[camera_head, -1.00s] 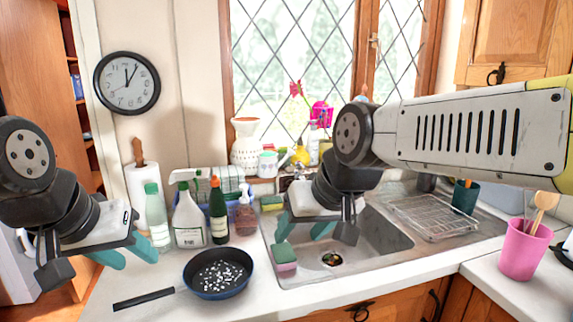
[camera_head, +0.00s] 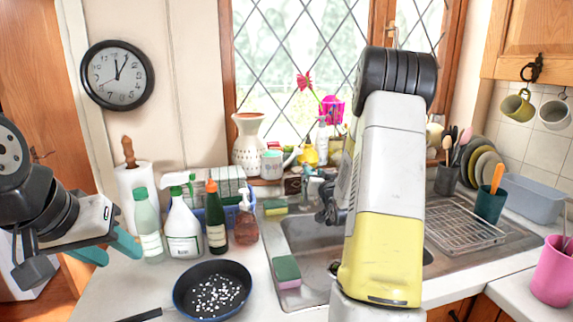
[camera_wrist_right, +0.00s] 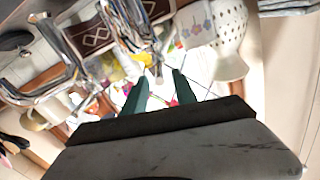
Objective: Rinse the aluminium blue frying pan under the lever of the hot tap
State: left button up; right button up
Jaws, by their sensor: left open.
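The blue frying pan (camera_head: 212,268), dark inside with white specks, sits on the counter left of the sink in the head view. Its dark handle runs off the bottom edge. My left gripper (camera_head: 115,254) is open and empty, above and left of the pan. My right arm reaches over the sink toward the window and hides most of its gripper in the head view. In the right wrist view, the right gripper's teal fingers (camera_wrist_right: 162,80) are apart with nothing between them. Chrome taps (camera_wrist_right: 125,28) show beside them; I cannot tell which is hot.
The steel sink (camera_head: 290,235) is partly behind my right arm. A green-and-pink sponge (camera_head: 287,272) lies at its left edge. Several bottles, including a white spray bottle (camera_head: 183,228), stand behind the pan. A wire rack (camera_head: 455,225) sits right of the sink. A white vase (camera_head: 250,145) stands by the window.

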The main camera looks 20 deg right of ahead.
aim_at(307, 164)
jog(key=w, duration=0.8)
jog(key=shift+d+f, duration=0.1)
jog(key=shift+d, duration=0.3)
jog(key=shift+c, duration=0.4)
grip_shut()
jog(key=shift+a, duration=0.1)
dwell(0.6)
